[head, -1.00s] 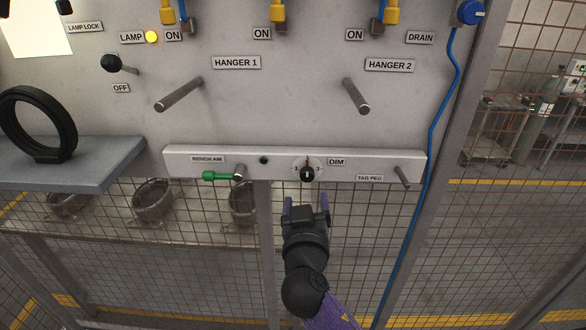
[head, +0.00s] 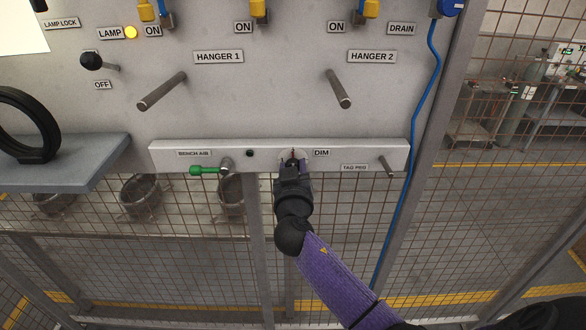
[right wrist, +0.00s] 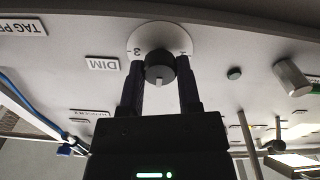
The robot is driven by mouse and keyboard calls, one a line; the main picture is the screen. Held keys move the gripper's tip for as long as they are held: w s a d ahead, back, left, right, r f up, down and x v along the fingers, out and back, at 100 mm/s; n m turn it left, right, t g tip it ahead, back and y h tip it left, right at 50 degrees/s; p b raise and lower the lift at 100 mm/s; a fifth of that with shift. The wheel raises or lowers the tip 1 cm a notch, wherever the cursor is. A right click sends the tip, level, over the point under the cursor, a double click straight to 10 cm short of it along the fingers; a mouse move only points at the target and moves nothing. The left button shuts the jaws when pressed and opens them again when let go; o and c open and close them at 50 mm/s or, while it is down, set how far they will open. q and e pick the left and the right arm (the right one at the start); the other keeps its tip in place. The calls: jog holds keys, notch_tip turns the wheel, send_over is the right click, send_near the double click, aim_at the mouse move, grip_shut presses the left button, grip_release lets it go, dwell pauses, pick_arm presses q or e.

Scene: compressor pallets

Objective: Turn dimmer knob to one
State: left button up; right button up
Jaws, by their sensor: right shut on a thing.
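The dimmer knob (right wrist: 160,68) is a small black round knob with a pale mark, on a white dial plate (right wrist: 152,33) beside the DIM label (right wrist: 102,63). The right wrist view sees it upside down, with a 3 at the plate's left; the mark at its right is too small to read surely. The pale mark on the knob points down in that view. My right gripper (head: 294,164) is at the knob, one finger on each side, shut on it. In the head view the gripper hides most of the knob. My left gripper is not in view.
The knob sits on a pale rail (head: 350,148) with a green-handled valve (head: 205,170) left and a tag peg (head: 386,166) right. Two hanger pegs (head: 162,91) (head: 338,89) stick out above. A grey shelf (head: 85,165) with a black ring is at left.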

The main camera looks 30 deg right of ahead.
grip_shut()
jog(key=shift+n, duration=0.3)
jog(key=n+p, duration=0.2)
jog(key=n, duration=1.5)
jog(key=shift+f, duration=0.1)
jog(key=shift+n, duration=0.3)
jog(key=o, duration=0.9)
grip_release()
